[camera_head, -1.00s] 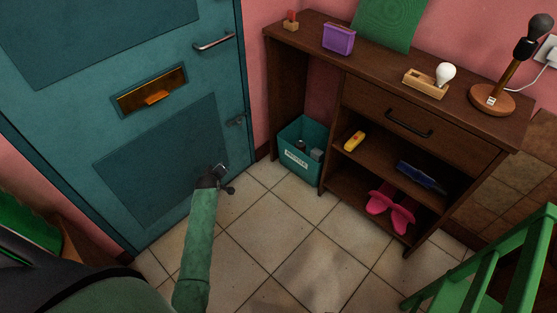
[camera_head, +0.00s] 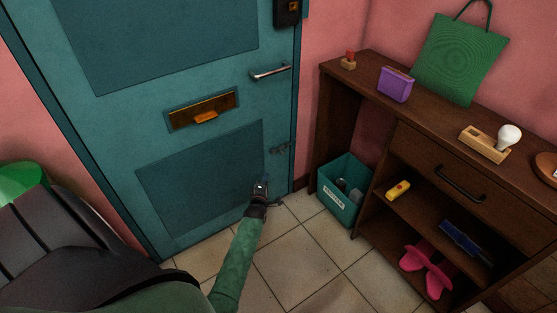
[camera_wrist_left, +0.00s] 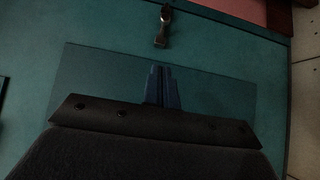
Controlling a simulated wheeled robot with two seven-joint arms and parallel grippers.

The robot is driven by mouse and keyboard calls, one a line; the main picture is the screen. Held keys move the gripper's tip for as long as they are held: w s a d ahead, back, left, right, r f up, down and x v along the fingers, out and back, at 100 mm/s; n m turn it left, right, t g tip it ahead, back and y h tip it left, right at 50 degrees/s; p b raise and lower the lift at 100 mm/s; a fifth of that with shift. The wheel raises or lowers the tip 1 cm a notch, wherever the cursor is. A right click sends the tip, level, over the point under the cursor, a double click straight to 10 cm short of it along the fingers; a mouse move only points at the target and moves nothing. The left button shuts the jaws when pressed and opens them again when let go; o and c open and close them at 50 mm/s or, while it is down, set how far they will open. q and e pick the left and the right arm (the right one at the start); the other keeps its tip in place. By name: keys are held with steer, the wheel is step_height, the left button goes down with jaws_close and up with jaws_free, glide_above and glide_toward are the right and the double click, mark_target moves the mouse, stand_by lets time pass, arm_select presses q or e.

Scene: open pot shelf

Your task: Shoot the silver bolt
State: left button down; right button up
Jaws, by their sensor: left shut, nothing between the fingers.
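The silver bolt (camera_head: 280,149) is a small metal fitting on the teal door (camera_head: 215,65), near its right edge and below the lever handle. It also shows at the top of the left wrist view (camera_wrist_left: 163,25), ahead of my fingertips and apart from them. My left gripper (camera_head: 261,184) is shut and empty, in front of the door's lower panel, below and a little left of the bolt in the head view. Its closed blue fingers (camera_wrist_left: 162,72) show in the left wrist view. My right gripper is in neither view.
A lever handle (camera_head: 270,72) and a brass letter slot (camera_head: 203,109) are on the door. A teal bin (camera_head: 338,207) stands on the floor right of my left gripper. A dark wooden shelf unit (camera_head: 412,139) stands farther right. Tiled floor (camera_head: 300,255) is clear between.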

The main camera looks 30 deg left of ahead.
arm_select(q)
steer(key=shift+w, duration=0.1)
glide_toward(280, 153)
steer(key=w+a, duration=0.3)
steer(key=w, duration=0.1)
steer(key=shift+w+d, duration=0.3)
steer(key=shift+w, duration=0.4)
steer(key=shift+w+b, duration=0.1)
steer(key=shift+b, duration=0.25)
